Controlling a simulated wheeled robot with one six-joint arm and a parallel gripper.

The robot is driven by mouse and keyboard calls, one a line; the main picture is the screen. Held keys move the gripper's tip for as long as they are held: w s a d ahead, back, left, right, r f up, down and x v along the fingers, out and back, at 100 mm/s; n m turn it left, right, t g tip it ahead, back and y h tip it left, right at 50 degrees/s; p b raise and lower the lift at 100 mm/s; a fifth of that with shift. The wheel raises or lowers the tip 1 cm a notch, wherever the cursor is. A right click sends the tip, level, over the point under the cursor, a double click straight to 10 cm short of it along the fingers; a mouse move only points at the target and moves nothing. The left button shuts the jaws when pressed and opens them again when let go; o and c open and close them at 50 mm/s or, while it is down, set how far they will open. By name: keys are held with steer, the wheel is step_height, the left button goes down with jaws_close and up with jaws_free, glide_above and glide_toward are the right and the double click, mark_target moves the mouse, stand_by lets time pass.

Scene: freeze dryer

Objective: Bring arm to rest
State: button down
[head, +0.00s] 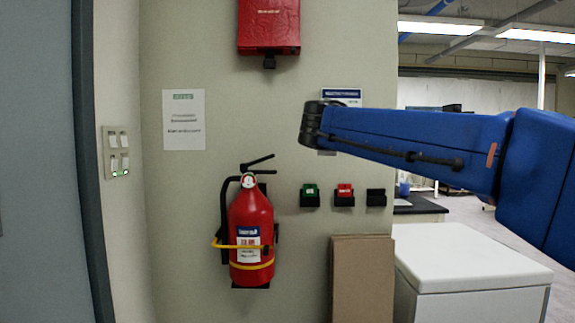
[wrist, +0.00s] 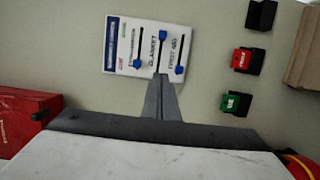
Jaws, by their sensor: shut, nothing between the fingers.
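My blue arm (head: 420,140) reaches in from the right in the head view, in front of the wall. It ends in a dark joint (head: 312,125). My gripper's fingers cannot be made out in the head view. In the wrist view my gripper (wrist: 161,78) is shut and empty, its fingers together in a narrow wedge. The tips overlap the lower edge of a white wall panel (wrist: 148,46) with blue sliders. I cannot tell whether they touch it. In the head view the arm partly hides this panel (head: 342,92).
A red fire extinguisher (head: 250,235), a red box (head: 268,25) and green (head: 310,196), red (head: 343,196) and black (head: 376,197) wall units are on the wall. A cardboard piece (head: 362,280) and a white cabinet (head: 470,258) stand below. Open floor lies behind at right.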

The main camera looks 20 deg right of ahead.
steer(key=s+a+f+m+g+y, duration=0.1)
steer(key=s+f+m+g+y, duration=0.15)
steer(key=s+f, duration=0.75)
steer(key=s+a+f+m+g+y, duration=0.1)
steer(key=s+f+m+g, duration=0.35)
steer(key=f, duration=0.95)
steer(key=s+a+f+m+g+y, duration=0.1)
steer(key=s+f+m+y, duration=0.1)
steer(key=s+f, duration=0.9)
steer(key=s+a+f+m+g+y, duration=0.1)
steer(key=s+a+f+y, duration=0.1)
steer(key=f, duration=0.5)
steer(key=s+a+f+m+g+y, duration=0.1)
steer(key=s+a+f+y, duration=0.1)
steer(key=s+a+f, duration=0.2)
steer(key=s+f, duration=0.3)
steer(key=f, duration=0.1)
steer(key=shift+s+a+m, duration=0.2)
steer(key=shift+a+m, duration=0.1)
steer(key=shift+a, duration=0.1)
